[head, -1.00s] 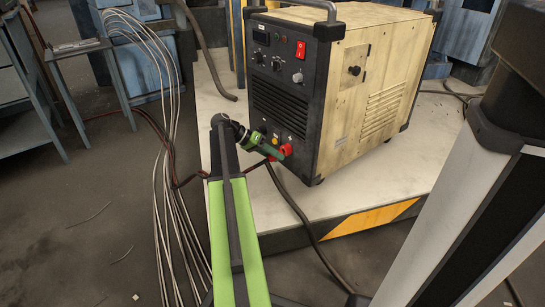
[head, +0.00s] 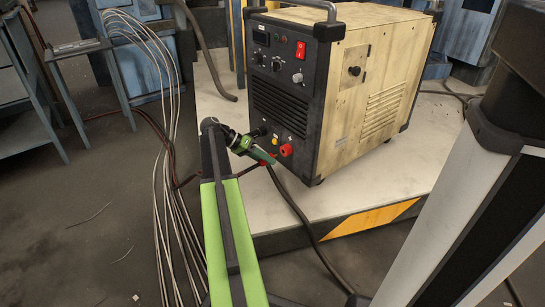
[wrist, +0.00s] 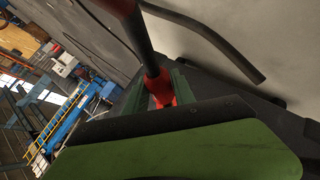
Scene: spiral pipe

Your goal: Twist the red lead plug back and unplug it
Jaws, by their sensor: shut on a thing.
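The welding machine (head: 335,90) has a dark front panel with a red socket (head: 286,150) low at its right, now in plain sight. My gripper (head: 272,159) is just left of and below this socket, apart from it in the picture. In the wrist view, its green fingers (wrist: 160,92) are shut on the red lead plug (wrist: 161,86), with a dark length and another red part above it. In the head view the plug is mostly hidden by the gripper. The dark red lead (head: 190,181) runs left from the gripper.
A yellow socket (head: 275,142) and a black plug (head: 262,131) are on the panel left of the red socket. A thick black cable (head: 300,215) hangs over the platform (head: 350,190). Pale hanging cables (head: 165,150) are at left.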

